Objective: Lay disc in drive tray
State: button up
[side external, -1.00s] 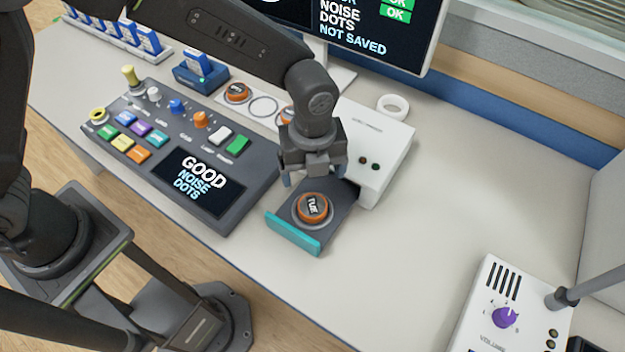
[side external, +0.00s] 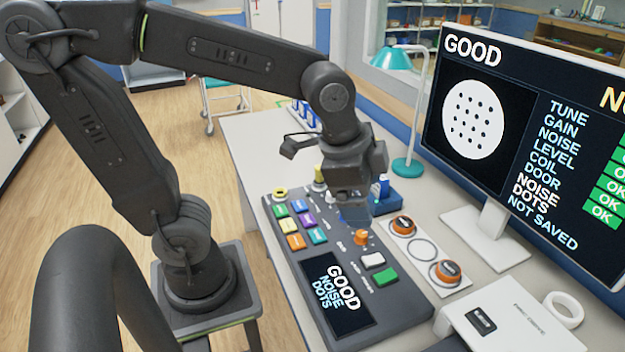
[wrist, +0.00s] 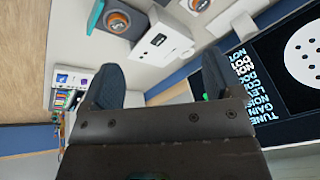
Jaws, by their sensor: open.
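An orange-rimmed disc (wrist: 118,21) with a dark labelled centre lies in the dark drive tray, which has a teal front edge (wrist: 96,15), in the wrist view. The tray sticks out from the white drive (wrist: 157,42). In the side external view the drive (side external: 520,318) is cut off at the lower right, and the disc in the tray is out of frame. My gripper (side external: 355,217) hangs above the far end of the console, away from the tray. Its two dark fingers are apart and empty in the wrist view (wrist: 160,85).
A grey console (side external: 400,305) with coloured buttons stands beside a white mat holding two orange discs (side external: 403,225) (side external: 447,272), with an empty ring (side external: 425,249) between them. A blue holder (side external: 385,201) stands behind my gripper. The monitor (side external: 535,120) reads GOOD, NOISE DOTS, NOT SAVED.

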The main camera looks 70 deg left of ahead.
jog(key=s+a+n+t, duration=0.1)
jog(key=s+a+n, duration=0.3)
jog(key=s+n, duration=0.2)
jog(key=shift+s+a+r+n+t+y, duration=0.2)
jog(key=shift+a+r+n+t+y, duration=0.15)
jog(key=shift+n, duration=0.65)
jog(key=shift+c, duration=0.2)
